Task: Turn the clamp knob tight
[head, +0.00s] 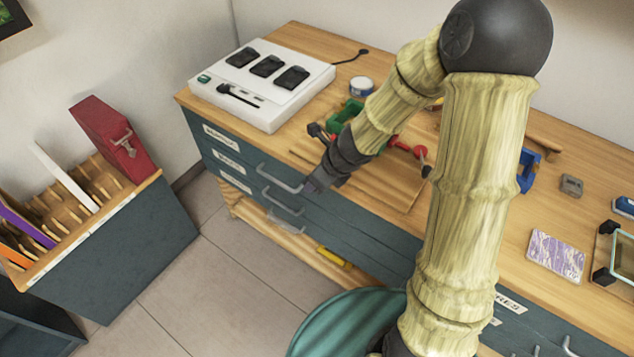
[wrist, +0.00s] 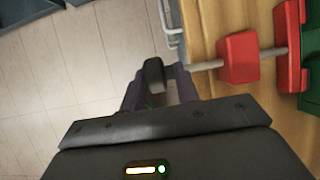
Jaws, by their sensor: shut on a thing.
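The clamp shows in the wrist view with a red block (wrist: 239,58) and a red end part (wrist: 289,45), joined by a pale metal rod. Its dark round knob (wrist: 154,76) is at the left end of the rod. My gripper (wrist: 157,87) is shut on the knob, one finger on each side of it. In the head view, my gripper (head: 316,182) is at the bench's front edge, angled down and left. My arm covers much of the clamp there, and I cannot make out the knob between the fingers.
The wooden bench top (head: 470,190) has drawers with metal handles (head: 280,178) below its front edge. A white charger box (head: 262,85) is at the back left. A red case (head: 113,137) sits on the left rack; tiled floor lies between.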

